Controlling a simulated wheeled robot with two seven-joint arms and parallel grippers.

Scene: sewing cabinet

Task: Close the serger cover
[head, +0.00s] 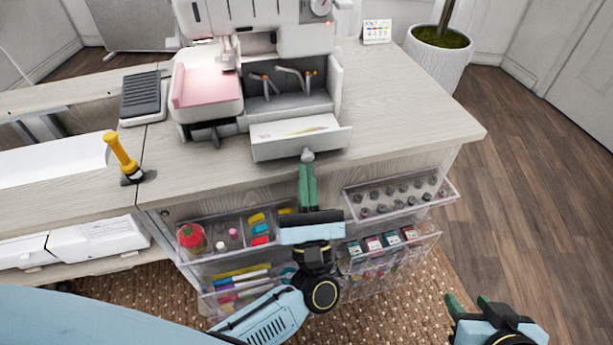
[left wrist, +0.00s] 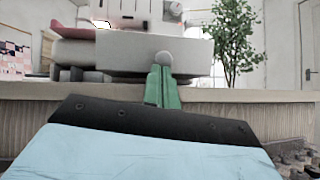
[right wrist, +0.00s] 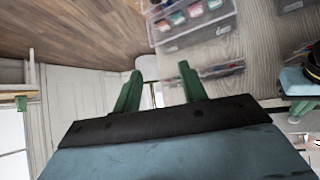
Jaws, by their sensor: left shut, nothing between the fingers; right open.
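The serger (head: 257,75) stands on the cabinet top in the head view. Its front cover (head: 300,136) is folded down, showing the looper area inside. A round knob (head: 307,155) sits at the cover's front edge; it also shows in the left wrist view (left wrist: 164,58). My left gripper (head: 306,168) is shut and empty, with its green fingertips just below and in front of the knob. Whether they touch it I cannot tell. My right gripper (head: 467,303) is open and empty, low at the right, away from the cabinet; its fingers show in the right wrist view (right wrist: 158,92).
Clear bins (head: 400,197) with spools and notions hang on the cabinet front below the left gripper. A yellow-handled tool (head: 122,155) and a foot pedal (head: 143,97) are left of the serger. The top right of the cabinet (head: 415,115) is clear.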

